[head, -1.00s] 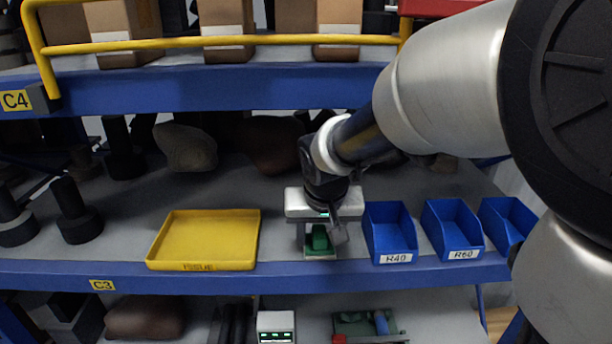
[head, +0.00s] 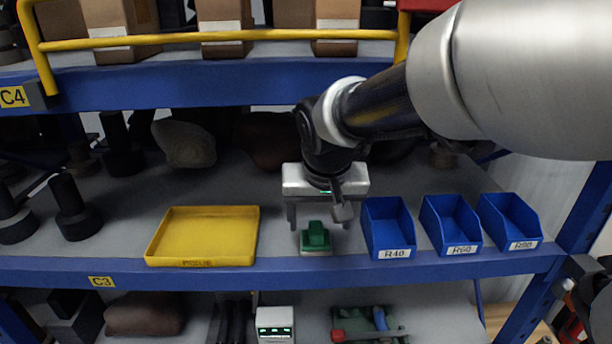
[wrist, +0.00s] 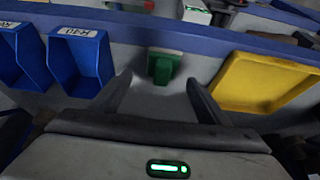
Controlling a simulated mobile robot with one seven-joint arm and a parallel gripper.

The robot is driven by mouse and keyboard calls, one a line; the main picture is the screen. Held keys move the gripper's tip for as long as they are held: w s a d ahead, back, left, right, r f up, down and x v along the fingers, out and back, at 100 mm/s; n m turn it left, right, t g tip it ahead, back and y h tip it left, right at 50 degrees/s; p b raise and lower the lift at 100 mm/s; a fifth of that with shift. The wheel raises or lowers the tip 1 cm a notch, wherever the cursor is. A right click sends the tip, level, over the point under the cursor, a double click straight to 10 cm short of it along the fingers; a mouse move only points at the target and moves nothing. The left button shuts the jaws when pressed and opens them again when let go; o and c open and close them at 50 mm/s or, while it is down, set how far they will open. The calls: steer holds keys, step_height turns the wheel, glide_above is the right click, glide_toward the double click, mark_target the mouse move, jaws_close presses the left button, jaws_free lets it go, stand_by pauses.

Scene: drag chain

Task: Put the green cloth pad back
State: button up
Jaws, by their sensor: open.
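The green cloth pad (head: 316,238) sits on a small pale base on the middle shelf, near its front edge. It lies between the yellow tray and the blue R40 bin. My gripper (head: 319,222) is open and empty, with its fingers above and to either side of the pad. In the wrist view the pad (wrist: 162,67) shows beyond the gap between the two spread fingers (wrist: 160,100). No finger appears to touch it.
A yellow tray (head: 204,262) stands left of the pad. Blue bins R40 (head: 390,238), R60 (head: 452,232) and another (head: 512,226) stand to the right. The blue upper shelf beam (head: 200,88) with a yellow rail (head: 220,41) is above. Dark cylinders (head: 75,210) stand at left.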

steer(key=v, duration=0.6)
steer(key=s+d+f, duration=0.1)
steer(key=s+d, duration=0.3)
steer(key=s, duration=0.3)
steer(key=s+d+f+t, duration=0.1)
steer(key=s+d, duration=0.4)
steer(key=s, duration=0.2)
steer(key=shift+s+d, duration=0.15)
steer(key=shift+s, duration=0.25)
